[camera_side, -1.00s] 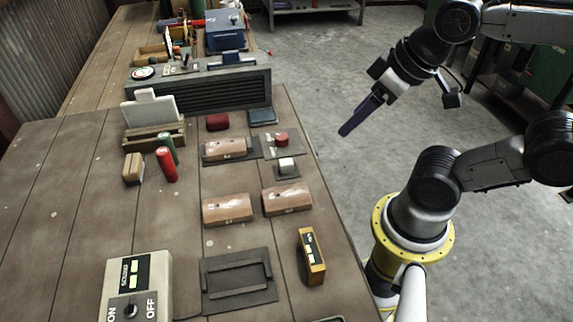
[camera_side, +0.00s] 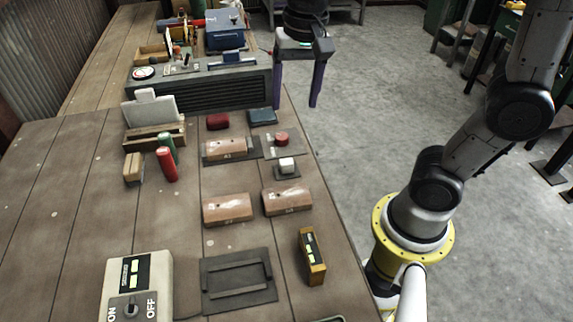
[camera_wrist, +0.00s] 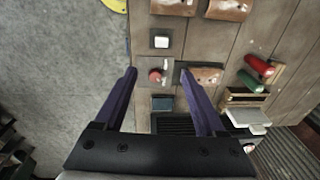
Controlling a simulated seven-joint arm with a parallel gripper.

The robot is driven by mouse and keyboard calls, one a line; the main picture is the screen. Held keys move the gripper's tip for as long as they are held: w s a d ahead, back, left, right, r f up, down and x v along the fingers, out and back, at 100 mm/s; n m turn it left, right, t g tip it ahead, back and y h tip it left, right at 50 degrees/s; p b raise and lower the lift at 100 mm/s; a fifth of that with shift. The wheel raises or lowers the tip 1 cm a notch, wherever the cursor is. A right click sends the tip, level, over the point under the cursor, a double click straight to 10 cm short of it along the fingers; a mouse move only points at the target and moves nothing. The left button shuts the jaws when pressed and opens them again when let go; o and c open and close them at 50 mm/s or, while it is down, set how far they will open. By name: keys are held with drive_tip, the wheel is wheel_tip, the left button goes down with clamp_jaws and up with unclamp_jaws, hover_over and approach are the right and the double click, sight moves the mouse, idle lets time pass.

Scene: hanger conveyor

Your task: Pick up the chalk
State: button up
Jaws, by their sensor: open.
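No thing is clearly marked as the chalk. A red stick (camera_side: 167,164) and a green stick (camera_side: 166,143) stand or lean close together on the left part of the bench. They also show in the wrist view as the red stick (camera_wrist: 259,65) and green stick (camera_wrist: 257,80), right of my fingers. A small white block (camera_side: 286,164) sits on a dark pad nearer the right edge; it also shows in the wrist view (camera_wrist: 161,41). My gripper (camera_side: 294,107) is open and empty above the bench's far right edge, its purple fingers pointing down, apart from all these things.
A red knob (camera_wrist: 155,76) appears between my fingertips in the wrist view. Wooden blocks (camera_side: 228,209) lie mid-bench. A dark vented box (camera_side: 200,92) with switches stands behind. A yellow device (camera_side: 311,257), dark tray (camera_side: 238,300) and ON/OFF box (camera_side: 140,280) are in front.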

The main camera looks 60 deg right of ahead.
wheel_tip(320, 180, down, 2)
drive_tip(key=w, duration=0.2)
drive_tip(key=g, duration=0.1)
hover_over(286, 161)
wheel_tip(286, 161, down, 9)
drive_tip(key=shift+w+r, duration=0.1)
drive_tip(key=shift+s+f, duration=0.2)
drive_tip(key=shift+f, duration=2.75)
clamp_jaws()
